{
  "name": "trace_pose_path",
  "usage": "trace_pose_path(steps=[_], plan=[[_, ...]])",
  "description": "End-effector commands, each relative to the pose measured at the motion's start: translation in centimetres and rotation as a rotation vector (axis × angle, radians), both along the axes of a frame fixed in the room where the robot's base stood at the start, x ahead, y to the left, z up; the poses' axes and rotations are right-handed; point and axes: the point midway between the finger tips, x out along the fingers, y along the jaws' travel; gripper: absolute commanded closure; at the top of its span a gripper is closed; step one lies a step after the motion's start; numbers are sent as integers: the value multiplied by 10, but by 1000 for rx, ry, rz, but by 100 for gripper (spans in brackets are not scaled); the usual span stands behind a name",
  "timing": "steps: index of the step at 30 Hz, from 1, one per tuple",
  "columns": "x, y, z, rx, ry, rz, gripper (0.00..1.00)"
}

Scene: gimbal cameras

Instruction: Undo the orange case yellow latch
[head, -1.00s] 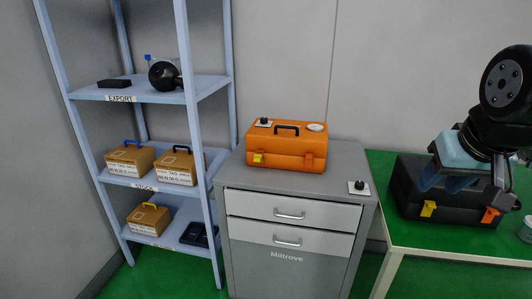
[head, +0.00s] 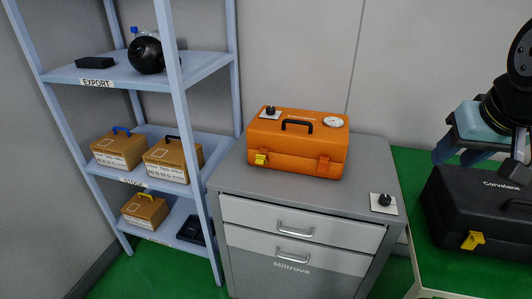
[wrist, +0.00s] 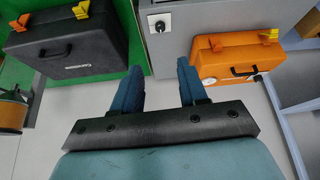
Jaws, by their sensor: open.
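The orange case (head: 290,145) sits shut on the grey cabinet, with a black handle and a round white gauge on its lid. Its yellow latch (head: 261,159) is at the left of the front face, and an orange latch (head: 323,166) is at the right. In the wrist view the orange case (wrist: 225,68) is at the upper right, with its yellow latch (wrist: 270,35) near the top edge. My gripper (head: 468,158) is open and empty, well to the right of the case, above the black case. Its two blue fingers (wrist: 158,68) are apart in the wrist view.
The grey cabinet (head: 255,188) has two drawers and a knob plate (head: 384,203) on its top right. A black case (head: 470,212) with a yellow latch stands on the green table at right. A blue shelf (head: 205,70) holding boxes is at left.

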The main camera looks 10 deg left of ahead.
Motion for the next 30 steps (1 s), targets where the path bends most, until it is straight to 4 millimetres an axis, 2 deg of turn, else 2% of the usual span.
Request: trace_pose_path(steps=[4,9,14,23,30], plan=[[0,0,0,0,0,0,57],[2,0,-3,-17,19,17,45],[13,2,-17,-113,114,99,45],[50,7,-56,-457,366,385,45],[87,23,-79,-773,515,622,45]])
